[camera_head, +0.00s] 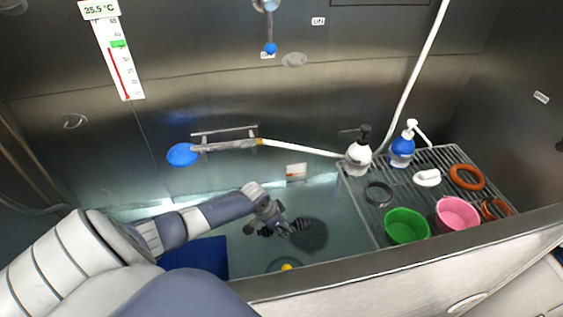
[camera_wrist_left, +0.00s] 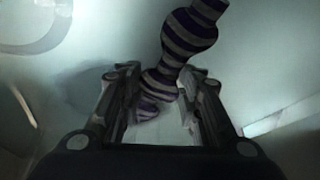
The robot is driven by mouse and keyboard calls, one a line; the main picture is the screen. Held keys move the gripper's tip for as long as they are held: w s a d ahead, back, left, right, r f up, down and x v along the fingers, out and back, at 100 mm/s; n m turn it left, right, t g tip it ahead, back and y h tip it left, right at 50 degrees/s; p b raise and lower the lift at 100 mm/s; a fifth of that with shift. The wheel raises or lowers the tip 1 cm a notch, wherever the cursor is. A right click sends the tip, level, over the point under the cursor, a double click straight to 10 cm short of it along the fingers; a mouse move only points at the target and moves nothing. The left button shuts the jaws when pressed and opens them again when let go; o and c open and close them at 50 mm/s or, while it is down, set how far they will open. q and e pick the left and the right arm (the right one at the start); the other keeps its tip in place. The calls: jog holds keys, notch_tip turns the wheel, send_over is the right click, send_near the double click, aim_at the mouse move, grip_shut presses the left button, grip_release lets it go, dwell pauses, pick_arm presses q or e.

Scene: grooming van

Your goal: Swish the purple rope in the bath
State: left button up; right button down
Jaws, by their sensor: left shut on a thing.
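The purple rope (camera_wrist_left: 186,45), banded in purple and grey with thick bulges, rises between the fingers of my left gripper (camera_wrist_left: 158,98) in the left wrist view. The gripper is shut on it. In the head view my left gripper (camera_head: 280,228) is low in the bath (camera_head: 335,205), over the blue-green water, and the rope shows only as a small dark banded shape beside the fingers. A dark round patch lies on the right of the gripper. I cannot tell how deep the rope sits in the water. My right gripper is not in view.
A slatted rack (camera_head: 360,205) at the right holds a green bowl (camera_head: 407,226), a pink bowl (camera_head: 457,214), pump bottles and orange rings. A blue shower head (camera_head: 183,155) hangs on the back wall. A small yellow thing (camera_head: 286,267) is near the bath's front wall (camera_head: 340,272).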

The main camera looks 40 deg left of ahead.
pick_arm(q)
notch_tip(320, 180, up, 12)
jog(key=p, duration=1)
jog(key=shift+f+p, duration=0.2)
jog(key=shift+p, duration=0.1)
notch_tip(320, 180, up, 16)
jog(key=p, duration=1)
jog(key=shift+p, duration=0.3)
